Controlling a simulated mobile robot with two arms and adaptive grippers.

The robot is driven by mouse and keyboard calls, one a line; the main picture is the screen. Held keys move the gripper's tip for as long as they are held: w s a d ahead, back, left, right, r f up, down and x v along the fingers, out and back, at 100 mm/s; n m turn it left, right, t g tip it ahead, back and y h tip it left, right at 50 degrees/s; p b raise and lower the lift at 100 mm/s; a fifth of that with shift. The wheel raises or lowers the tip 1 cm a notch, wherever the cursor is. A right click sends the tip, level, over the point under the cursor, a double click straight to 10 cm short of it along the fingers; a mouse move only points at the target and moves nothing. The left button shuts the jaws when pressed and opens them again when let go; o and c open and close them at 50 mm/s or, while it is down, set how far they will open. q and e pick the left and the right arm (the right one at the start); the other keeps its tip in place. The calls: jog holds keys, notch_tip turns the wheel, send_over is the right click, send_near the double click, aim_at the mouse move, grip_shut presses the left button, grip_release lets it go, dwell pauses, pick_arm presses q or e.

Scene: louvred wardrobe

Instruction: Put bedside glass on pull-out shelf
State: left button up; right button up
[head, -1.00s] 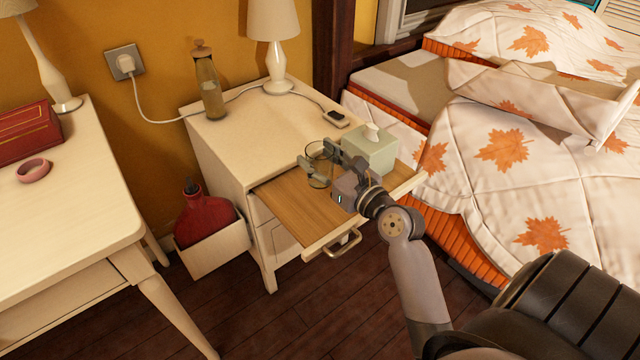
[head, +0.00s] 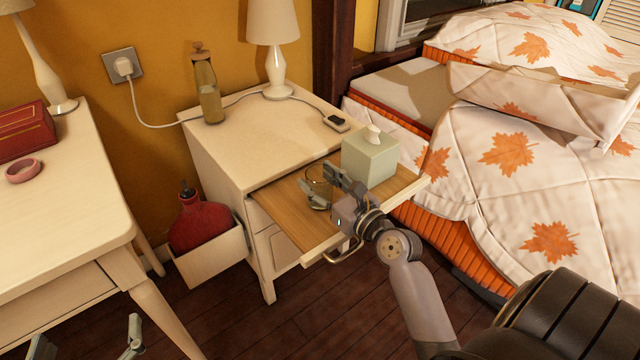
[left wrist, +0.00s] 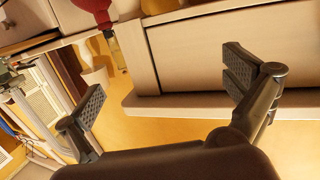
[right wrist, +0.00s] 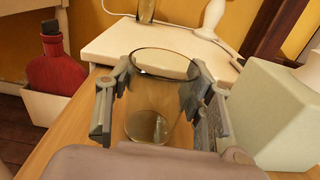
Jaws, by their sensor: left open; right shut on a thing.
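The bedside glass (right wrist: 160,92) is a clear, slightly smoky tumbler, upright between the fingers of my right gripper (right wrist: 157,112). My right gripper (head: 328,189) is shut on it over the pull-out shelf (head: 285,210), a wooden board extending from the white nightstand (head: 235,150). The glass is mostly hidden by the gripper in the head view; only its rim (head: 318,172) shows. I cannot tell whether its base touches the board. My left gripper (head: 88,340) is open and empty at the lower left; its spread fingers also show in the left wrist view (left wrist: 165,85).
A pale green tissue box (head: 370,158) stands at the shelf's right part, close to my right gripper. A bottle (head: 209,95), a lamp (head: 278,60) and a small black device (head: 337,121) are on the nightstand top. The shelf's left part is clear.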

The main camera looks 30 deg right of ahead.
aim_at(329, 189)
pick_arm(q)
jog(key=shift+r, duration=0.2)
pick_arm(e)
jog(key=shift+f, duration=0.15)
jog(key=o, duration=1.3)
jog(key=shift+c, duration=0.2)
jog(key=shift+r, duration=0.25)
jog(key=s, duration=0.5)
jog(key=shift+s+d+f, duration=0.15)
jog(key=shift+s+d, duration=0.1)
jog(key=shift+s, duration=0.15)
jog(key=s, duration=0.5)
jog(key=shift+s+d, duration=0.15)
jog(key=shift+d, duration=0.05)
pick_arm(q)
jog(key=shift+w+d+r+t, duration=0.15)
jog(key=shift+r+t, duration=0.45)
jog(key=shift+r, duration=0.2)
pick_arm(e)
jog(key=shift+s, duration=0.4)
